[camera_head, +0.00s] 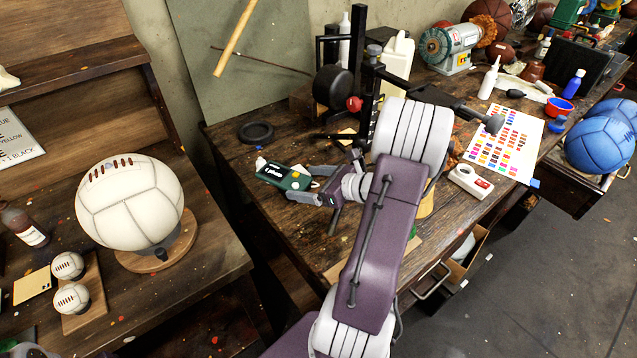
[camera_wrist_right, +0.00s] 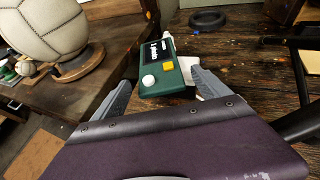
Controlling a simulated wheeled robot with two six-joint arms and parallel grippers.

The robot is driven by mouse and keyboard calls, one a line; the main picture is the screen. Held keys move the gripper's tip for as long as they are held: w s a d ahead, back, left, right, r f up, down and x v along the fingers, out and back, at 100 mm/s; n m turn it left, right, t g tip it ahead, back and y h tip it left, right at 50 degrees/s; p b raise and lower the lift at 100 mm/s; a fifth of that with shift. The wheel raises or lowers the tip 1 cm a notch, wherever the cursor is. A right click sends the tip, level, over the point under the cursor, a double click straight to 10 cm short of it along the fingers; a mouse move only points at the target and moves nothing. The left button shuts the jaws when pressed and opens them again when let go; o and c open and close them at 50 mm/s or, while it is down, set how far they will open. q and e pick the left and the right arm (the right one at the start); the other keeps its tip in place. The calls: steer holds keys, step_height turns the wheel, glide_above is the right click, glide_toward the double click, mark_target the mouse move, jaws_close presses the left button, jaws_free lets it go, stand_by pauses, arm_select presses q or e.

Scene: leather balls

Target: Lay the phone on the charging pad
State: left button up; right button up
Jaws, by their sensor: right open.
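A green handheld device (camera_head: 283,176) with a dark screen, white lettering, a yellow button and a white knob lies on the wooden workbench. I cannot tell for sure that it is the phone. My right gripper (camera_head: 320,186) is open, its fingers at the device's near end. In the right wrist view the device (camera_wrist_right: 162,68) shows between and just beyond the open fingertips (camera_wrist_right: 162,84), and I cannot tell if they touch it. A whitish flat piece (camera_wrist_right: 187,70) shows partly behind the device. I cannot identify a charging pad with certainty. My left gripper is out of view.
A black ring (camera_head: 256,132) lies behind the device. A black stand with a dark round part (camera_head: 333,87) rises behind my right arm. A white box with a red patch (camera_head: 470,182) and a colour chart (camera_head: 508,143) lie to the right. A white ball (camera_head: 128,203) stands on the left bench.

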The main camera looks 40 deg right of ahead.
steer(key=p+v, duration=0.1)
steer(key=v, duration=1)
steer(key=shift+s, duration=0.35)
steer(key=shift+d+r, duration=0.1)
steer(key=w+a+r+n+g+y+p, duration=0.1)
steer(key=w+a+n+g+y, duration=0.3)
steer(key=a, duration=0.6)
steer(key=w+a+r+n+g+y+p, duration=0.1)
steer(key=w+a+r+n+g+y, duration=0.3)
steer(key=a, duration=0.7)
steer(key=s+a+f+n+g+h+p, duration=0.1)
steer(key=s+a+f+n+g+h, duration=0.25)
steer(key=s+a+n, duration=0.35)
steer(key=s+a+f+n+g+h+p, duration=0.1)
steer(key=s+a+f+n+g+h, duration=0.25)
steer(key=s+f+n, duration=0.35)
steer(key=w+d+f+n+t+h, duration=0.1)
steer(key=w+d+n+t+h, duration=0.2)
steer(key=d+n, duration=0.4)
steer(key=w+n+h, duration=0.1)
steer(key=w+n, duration=0.1)
steer(key=n, duration=0.1)
steer(key=shift+w+d+n+h, duration=0.3)
steer(key=shift+w+d, duration=0.1)
